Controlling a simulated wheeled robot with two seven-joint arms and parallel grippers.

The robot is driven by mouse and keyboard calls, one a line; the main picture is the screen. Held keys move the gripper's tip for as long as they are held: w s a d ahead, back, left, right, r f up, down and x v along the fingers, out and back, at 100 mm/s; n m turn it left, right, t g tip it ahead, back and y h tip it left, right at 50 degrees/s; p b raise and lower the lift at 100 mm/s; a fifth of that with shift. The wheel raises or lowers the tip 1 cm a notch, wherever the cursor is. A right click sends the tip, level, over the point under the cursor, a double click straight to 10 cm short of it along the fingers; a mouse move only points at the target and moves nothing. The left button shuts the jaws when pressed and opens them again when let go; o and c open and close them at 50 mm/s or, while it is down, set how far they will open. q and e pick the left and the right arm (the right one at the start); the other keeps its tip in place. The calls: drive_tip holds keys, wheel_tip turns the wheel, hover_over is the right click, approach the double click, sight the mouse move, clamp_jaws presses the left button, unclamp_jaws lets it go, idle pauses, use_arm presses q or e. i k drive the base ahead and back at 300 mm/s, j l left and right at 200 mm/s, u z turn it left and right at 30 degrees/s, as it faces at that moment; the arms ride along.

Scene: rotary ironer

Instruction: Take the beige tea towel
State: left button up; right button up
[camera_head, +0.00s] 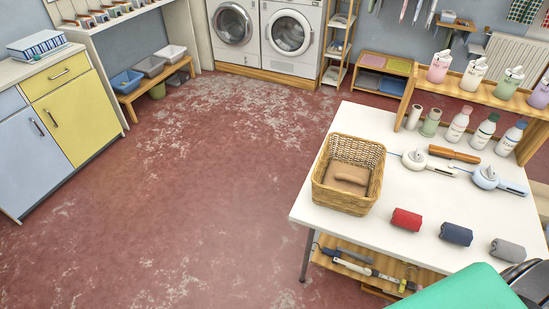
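A beige cloth (350,175), which looks like the beige tea towel, lies inside a wicker basket (337,200). One rolled part shows on top and a flatter beige part below it; the basket walls hide the rest. The basket stands at the left part of the white table (400,235).
Rolled red (406,220), navy (456,234) and grey (507,249) cloths lie in a row on the table. A green surface (465,292) is at the bottom right. The red floor (200,190) is clear left of the table.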

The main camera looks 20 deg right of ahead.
sight(355, 180)
drive_tip(key=i+j+u, duration=0.2)
drive_tip(key=i+u, duration=0.2)
drive_tip(key=i, duration=0.2)
drive_tip(key=i+u, duration=0.45)
drive_tip(key=i+z, duration=0.3)
drive_tip(key=z, duration=0.15)
drive_tip(key=i+j+z, duration=0.1)
drive_tip(key=i+z, duration=0.3)
drive_tip(key=i+j+z, duration=0.2)
drive_tip(key=z, duration=0.25)
drive_tip(key=i+z, duration=0.15)
drive_tip(key=z, duration=0.3)
drive_tip(key=i+j+z, duration=0.1)
drive_tip(key=z, duration=0.4)
drive_tip(key=i+j+z, duration=0.1)
drive_tip(key=z, duration=0.35)
drive_tip(key=i+j+z, duration=0.15)
drive_tip(key=z, duration=0.3)
drive_tip(key=i+j+z, duration=0.15)
drive_tip(key=z, duration=0.35)
drive_tip(key=j+z, duration=0.25)
drive_tip(key=z, duration=0.2)
drive_tip(key=i+j+z, duration=0.15)
drive_tip(key=z, duration=0.35)
drive_tip(key=j+z, duration=0.45)
drive_tip(key=k+l, duration=0.05)
drive_tip(key=l, duration=0.05)
